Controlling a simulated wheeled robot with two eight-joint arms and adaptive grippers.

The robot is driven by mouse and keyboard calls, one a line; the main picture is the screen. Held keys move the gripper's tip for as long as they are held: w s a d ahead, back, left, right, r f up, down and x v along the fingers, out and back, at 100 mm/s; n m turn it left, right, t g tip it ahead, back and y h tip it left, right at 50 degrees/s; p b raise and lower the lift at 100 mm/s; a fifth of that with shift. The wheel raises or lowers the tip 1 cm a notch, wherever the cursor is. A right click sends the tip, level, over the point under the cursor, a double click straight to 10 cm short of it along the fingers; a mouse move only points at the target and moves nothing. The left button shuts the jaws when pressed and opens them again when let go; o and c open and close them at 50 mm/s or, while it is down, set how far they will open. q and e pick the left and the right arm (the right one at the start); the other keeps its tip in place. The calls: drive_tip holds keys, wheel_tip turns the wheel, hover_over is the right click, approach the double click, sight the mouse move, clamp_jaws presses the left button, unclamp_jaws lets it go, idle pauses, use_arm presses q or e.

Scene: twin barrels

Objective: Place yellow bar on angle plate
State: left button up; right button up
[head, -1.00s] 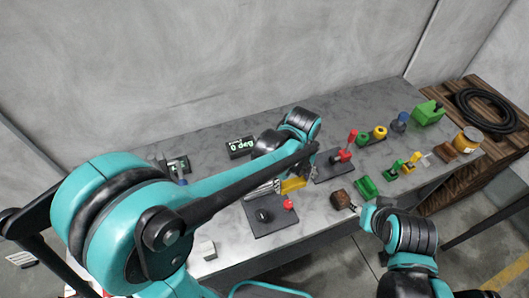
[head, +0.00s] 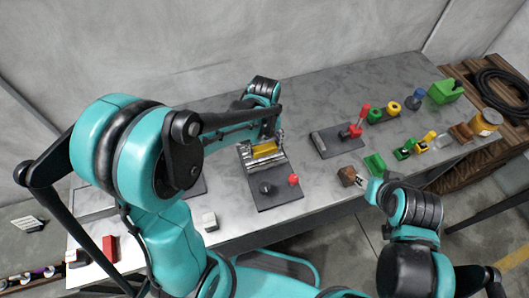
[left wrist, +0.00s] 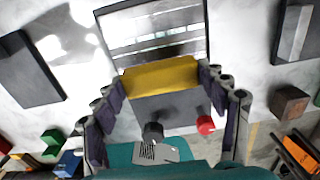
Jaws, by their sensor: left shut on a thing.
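The yellow bar (head: 264,147) is held between the fingers of my left gripper (head: 266,138). In the left wrist view the bar (left wrist: 160,76) spans the gap between both fingers (left wrist: 160,84). A shiny metal piece, seemingly the angle plate (head: 266,160), is on a dark base right by the bar; it also shows beyond the bar in the left wrist view (left wrist: 150,30). I cannot tell whether bar and plate touch. My right gripper (head: 361,180) is beside a brown block (head: 347,176); its fingers are too small to read.
The dark base (head: 280,200) carries a black knob (head: 266,188) and a red knob (head: 293,180).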

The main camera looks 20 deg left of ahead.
sight(265, 152)
use_arm(q)
drive_tip(key=shift+f+b, duration=0.6)
drive_tip(key=shift+f, duration=1.15)
drive_tip(key=shift+f, duration=0.15)
drive_tip(key=o, duration=1.7)
